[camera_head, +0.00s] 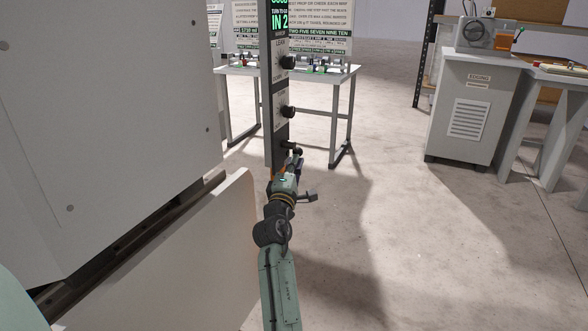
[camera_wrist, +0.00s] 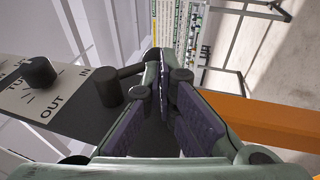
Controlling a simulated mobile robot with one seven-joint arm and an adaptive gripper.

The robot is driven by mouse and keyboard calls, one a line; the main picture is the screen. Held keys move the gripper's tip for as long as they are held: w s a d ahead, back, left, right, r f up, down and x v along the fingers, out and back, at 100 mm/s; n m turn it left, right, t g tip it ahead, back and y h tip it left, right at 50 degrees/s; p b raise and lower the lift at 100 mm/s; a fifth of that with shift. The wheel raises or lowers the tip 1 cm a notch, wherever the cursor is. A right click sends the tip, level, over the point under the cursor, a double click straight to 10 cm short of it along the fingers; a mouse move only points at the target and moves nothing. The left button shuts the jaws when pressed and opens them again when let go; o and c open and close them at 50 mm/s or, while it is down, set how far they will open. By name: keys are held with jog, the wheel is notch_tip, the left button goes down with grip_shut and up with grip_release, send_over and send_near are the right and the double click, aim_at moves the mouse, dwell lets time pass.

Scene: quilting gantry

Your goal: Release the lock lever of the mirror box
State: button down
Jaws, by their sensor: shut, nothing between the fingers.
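A dark lever with a round hub (camera_wrist: 110,93) and a short bar (camera_wrist: 131,71) sticks out from the end of a panel in the wrist view. In the head view it shows as a small dark piece (camera_head: 287,146) low on the control post, partly behind my gripper. My gripper (camera_wrist: 166,62) is shut and empty, with its fingertips beside the bar's end. I cannot tell whether they touch it. In the head view my gripper (camera_head: 297,160) is at the post's lower end. The mirror box itself cannot be made out for sure.
The control post (camera_head: 267,110) has an upper knob (camera_head: 287,62) and a lower knob (camera_head: 287,111). An IN/OUT knob (camera_wrist: 40,71) is close in the wrist view. An orange bar (camera_wrist: 270,122) is on the right.

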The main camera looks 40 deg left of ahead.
aim_at(300, 153)
jog(key=shift+w+f+t+b, duration=0.2)
jog(key=shift+t+b, duration=0.3)
jog(key=shift+b, duration=1.75)
jog(key=shift+w+a+r+n+t+y+b, duration=0.1)
jog(key=shift+w+r+n+t+y+b, duration=0.25)
jog(key=shift+b, duration=2.3)
jog(key=shift+w+a+r+n+t+y+b, duration=0.15)
jog(key=shift+w+t+y+b, duration=0.4)
jog(key=shift+b, duration=2.15)
jog(key=shift+w+a+r+n+t+y+b, duration=0.1)
jog(key=shift+w+r+t+y+b, duration=0.3)
jog(key=shift+b, duration=2.25)
jog(key=shift+w, duration=0.25)
